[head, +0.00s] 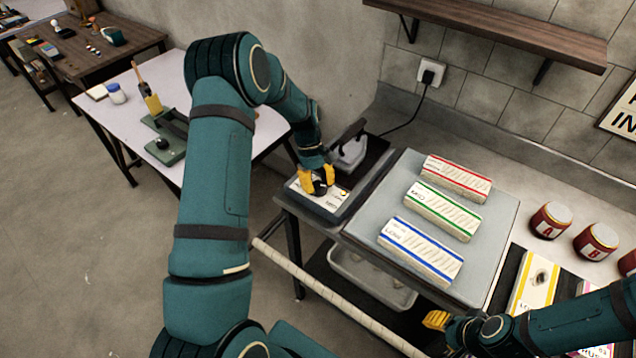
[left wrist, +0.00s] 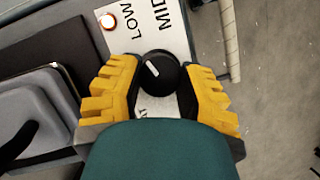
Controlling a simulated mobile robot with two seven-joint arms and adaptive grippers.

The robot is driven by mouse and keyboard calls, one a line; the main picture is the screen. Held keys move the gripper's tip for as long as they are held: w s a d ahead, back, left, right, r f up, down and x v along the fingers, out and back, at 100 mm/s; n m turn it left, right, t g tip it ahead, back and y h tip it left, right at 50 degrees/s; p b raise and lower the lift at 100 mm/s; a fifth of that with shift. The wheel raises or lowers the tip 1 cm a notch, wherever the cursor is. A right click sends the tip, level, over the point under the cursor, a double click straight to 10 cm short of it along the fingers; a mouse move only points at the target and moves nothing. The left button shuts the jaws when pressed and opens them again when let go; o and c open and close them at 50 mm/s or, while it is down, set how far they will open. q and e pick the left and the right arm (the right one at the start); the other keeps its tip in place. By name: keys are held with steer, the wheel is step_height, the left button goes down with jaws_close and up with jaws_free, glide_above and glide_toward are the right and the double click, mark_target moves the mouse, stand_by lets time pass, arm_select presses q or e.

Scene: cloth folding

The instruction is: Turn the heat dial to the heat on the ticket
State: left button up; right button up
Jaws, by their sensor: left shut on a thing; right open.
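The heat dial is a round black knob (left wrist: 158,72) with a white pointer mark, on a white panel (left wrist: 150,22) lettered LOW and MID; the lower lettering is partly hidden. The pointer slants up-left in the left wrist view, roughly toward LOW. A red-ringed lamp (left wrist: 108,21) sits beside LOW. My left gripper (head: 318,182), with yellow fingers, is shut on the dial, one finger on each side; the dial (head: 320,188) also shows in the head view. My right gripper (head: 437,320) is open at the lower right, away from the dial. I cannot identify a readable ticket.
An iron-like appliance (head: 349,150) stands behind the panel. A grey board (head: 405,175) holds three bundles with red, green and blue bands. A shelf (head: 500,28) overhangs the bench.

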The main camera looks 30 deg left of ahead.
arm_select(q)
steer(key=shift+s+d+f, duration=0.1)
steer(key=shift+f, duration=0.05)
steer(key=o, duration=1.2)
steer(key=shift+o, duration=0.2)
steer(key=shift+r, duration=0.35)
steer(key=v, duration=1.1)
steer(key=shift+a, duration=0.2)
steer(key=shift+r, duration=0.1)
